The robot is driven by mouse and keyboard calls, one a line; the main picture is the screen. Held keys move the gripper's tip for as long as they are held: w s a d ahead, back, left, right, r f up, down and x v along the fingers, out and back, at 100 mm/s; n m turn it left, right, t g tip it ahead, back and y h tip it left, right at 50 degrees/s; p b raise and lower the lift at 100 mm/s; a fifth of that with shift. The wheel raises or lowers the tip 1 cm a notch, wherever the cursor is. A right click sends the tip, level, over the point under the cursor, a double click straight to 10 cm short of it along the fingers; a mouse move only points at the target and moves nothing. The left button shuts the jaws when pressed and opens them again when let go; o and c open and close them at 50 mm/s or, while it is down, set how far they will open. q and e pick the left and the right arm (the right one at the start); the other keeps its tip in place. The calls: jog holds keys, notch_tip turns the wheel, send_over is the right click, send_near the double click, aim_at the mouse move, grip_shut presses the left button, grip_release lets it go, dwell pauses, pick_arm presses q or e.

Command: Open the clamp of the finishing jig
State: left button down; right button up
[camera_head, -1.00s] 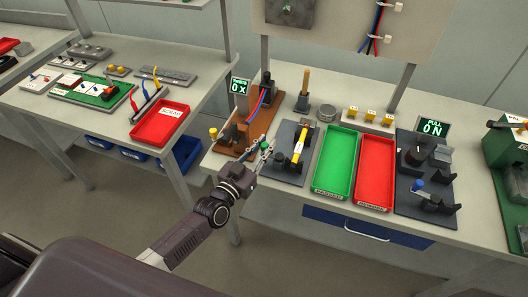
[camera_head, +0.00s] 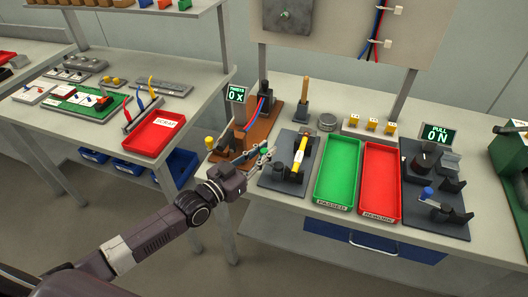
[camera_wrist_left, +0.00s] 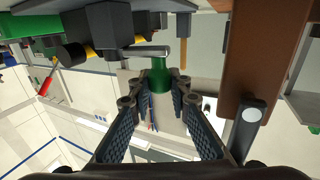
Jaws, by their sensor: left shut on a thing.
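The finishing jig appears to be the dark plate (camera_head: 274,181) on the workbench, with a yellow and black part (camera_head: 300,152) lying across it. Its clamp lever has a green handle (camera_head: 264,150) at the jig's left side. My left gripper (camera_head: 254,157) reaches in from the left and is at that handle. In the left wrist view the green handle (camera_wrist_left: 159,78) stands between the fingertips of my left gripper (camera_wrist_left: 158,95), which is shut on it. A grey lever bar (camera_wrist_left: 135,52) runs from the handle toward a black block (camera_wrist_left: 106,27). My right gripper is not seen.
A brown twisting stand (camera_head: 228,152) is close left of the gripper. Green (camera_head: 336,193) and red (camera_head: 380,205) trays lie right of the jig, then a dark pull-test plate (camera_head: 425,216). A red scrap tray (camera_head: 153,137) is on the left table.

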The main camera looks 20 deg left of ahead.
pick_arm(q)
jog(key=c, duration=1.8)
grip_release()
jog(key=shift+o, duration=0.2)
jog(key=v, duration=1.2)
